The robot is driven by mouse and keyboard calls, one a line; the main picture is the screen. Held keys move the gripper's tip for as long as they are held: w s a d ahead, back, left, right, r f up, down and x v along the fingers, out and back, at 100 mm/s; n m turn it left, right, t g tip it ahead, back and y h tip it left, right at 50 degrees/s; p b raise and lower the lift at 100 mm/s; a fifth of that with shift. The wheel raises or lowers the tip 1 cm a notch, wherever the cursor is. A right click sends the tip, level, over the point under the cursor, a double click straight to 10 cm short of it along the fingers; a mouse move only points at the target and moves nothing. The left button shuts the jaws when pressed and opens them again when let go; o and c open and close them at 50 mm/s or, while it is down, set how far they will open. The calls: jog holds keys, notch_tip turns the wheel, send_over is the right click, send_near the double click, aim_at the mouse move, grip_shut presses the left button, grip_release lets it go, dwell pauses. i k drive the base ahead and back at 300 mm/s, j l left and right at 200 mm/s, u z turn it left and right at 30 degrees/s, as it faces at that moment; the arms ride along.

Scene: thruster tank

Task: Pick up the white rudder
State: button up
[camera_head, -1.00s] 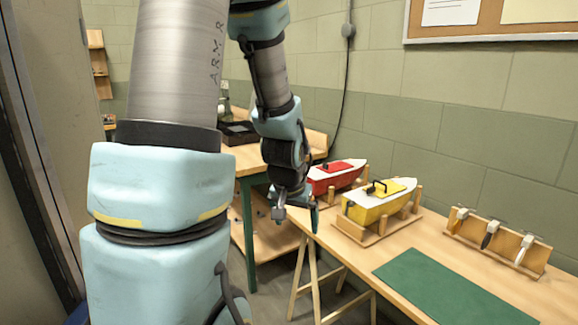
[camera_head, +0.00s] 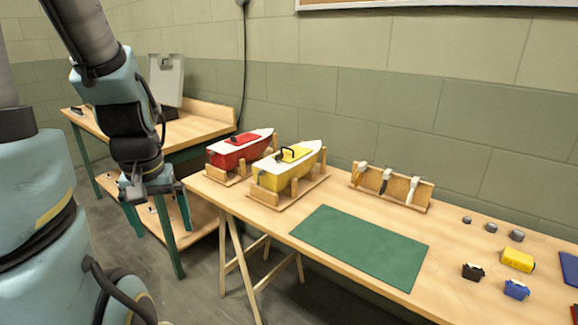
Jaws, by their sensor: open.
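A wooden rack (camera_head: 400,190) stands on the bench near the wall and holds three small rudder-like parts. The right one, a white rudder (camera_head: 413,187), is upright in the rack. The middle one (camera_head: 386,181) is dark, and the left one (camera_head: 362,172) looks pale with a tan tint; its exact colour is hard to tell. My gripper (camera_head: 156,204) is open and empty, pointing down left of the bench, well away from the rack.
A yellow boat (camera_head: 285,170) and a red boat (camera_head: 235,152) sit in wooden cradles between my gripper and the rack. A green mat (camera_head: 360,246) lies bare in front. Several small parts, including a yellow block (camera_head: 517,260), lie at right.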

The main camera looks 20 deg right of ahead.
aim_at(415, 181)
jog(key=l, duration=0.55)
jog(key=i+l+z, duration=0.15)
jog(key=l, duration=1)
